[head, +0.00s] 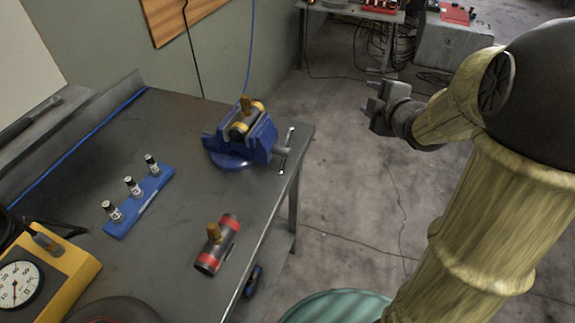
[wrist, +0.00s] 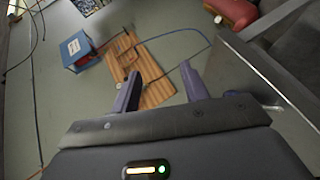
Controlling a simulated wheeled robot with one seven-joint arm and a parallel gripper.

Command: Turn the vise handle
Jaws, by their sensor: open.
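A blue vise (head: 240,140) stands at the far right corner of the grey workbench (head: 180,215). A brass and black cylindrical part (head: 246,118) sits at its jaws. The vise handle (head: 286,147), a thin metal bar, is at the vise's right side, over the bench edge. My gripper (head: 376,104) is to the right of the vise, apart from the handle and beyond the bench edge. In the wrist view my gripper's two fingers (wrist: 160,90) stand apart with nothing between them. I cannot make out the vise handle in the wrist view.
A red-and-black cylinder (head: 218,245) lies near the bench's right edge. A blue rack (head: 140,203) with 3 small bottles and a yellow gauge box (head: 50,275) are to the left. Open concrete floor (head: 345,200) lies right of the bench. A wooden board (wrist: 140,70) shows in the wrist view.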

